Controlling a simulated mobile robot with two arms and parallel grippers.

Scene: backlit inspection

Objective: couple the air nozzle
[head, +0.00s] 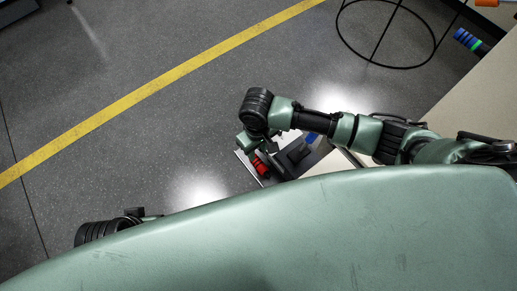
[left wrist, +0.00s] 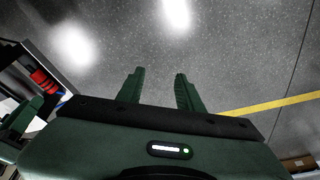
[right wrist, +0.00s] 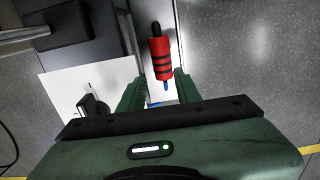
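A red cylinder with black bands (right wrist: 161,62), which looks like the air nozzle or its coupler, has a black end and a blue tip. It also shows in the head view (head: 261,166) and at the left of the left wrist view (left wrist: 45,82). My right gripper (right wrist: 159,76) is open, its fingers on either side of the blue tip, with the red body just beyond the fingertips. I cannot tell whether they touch it. In the head view this gripper (head: 248,142) is partly hidden by its wrist. My left gripper (left wrist: 158,75) is open and empty over the floor.
A white panel (right wrist: 70,88) carries a small black fitting (right wrist: 94,106) beside my right gripper. A dark block (right wrist: 66,24) stands behind it. A pale table (head: 475,95) and a black wire ring stand (head: 385,65) are at the right. Grey floor with a yellow line (head: 150,95) is clear.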

